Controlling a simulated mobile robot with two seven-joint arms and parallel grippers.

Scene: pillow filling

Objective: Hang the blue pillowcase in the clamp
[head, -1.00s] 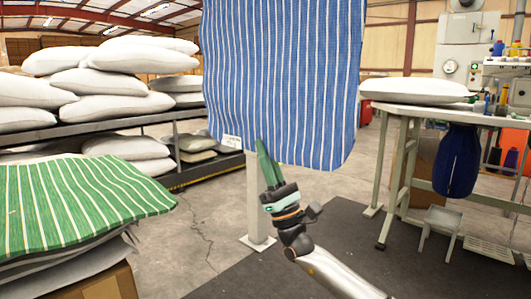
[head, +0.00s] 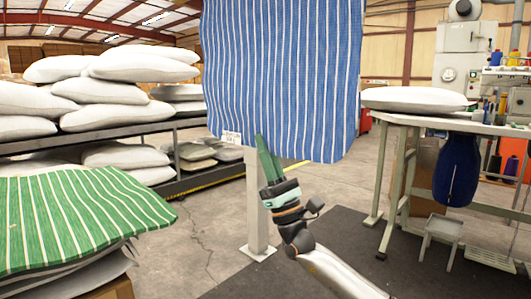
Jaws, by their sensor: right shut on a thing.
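The blue pillowcase (head: 285,75) with white stripes hangs spread out in the middle of the head view. Its top runs out of the picture, and a small white label (head: 232,137) sits at its lower left corner. My right gripper (head: 268,155) reaches up from below, with its green fingers shut on the pillowcase near its lower edge. The clamp is not in view. A pale post (head: 257,205) on a floor plate stands behind the pillowcase, its upper part hidden by the cloth. My left gripper is not in view.
A green striped pillowcase (head: 80,215) lies on a stack at the left. White pillows (head: 120,115) fill a rack behind it. A work table (head: 400,118) with a white pillow (head: 415,99) and thread spools stands at the right. Floor around the post is clear.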

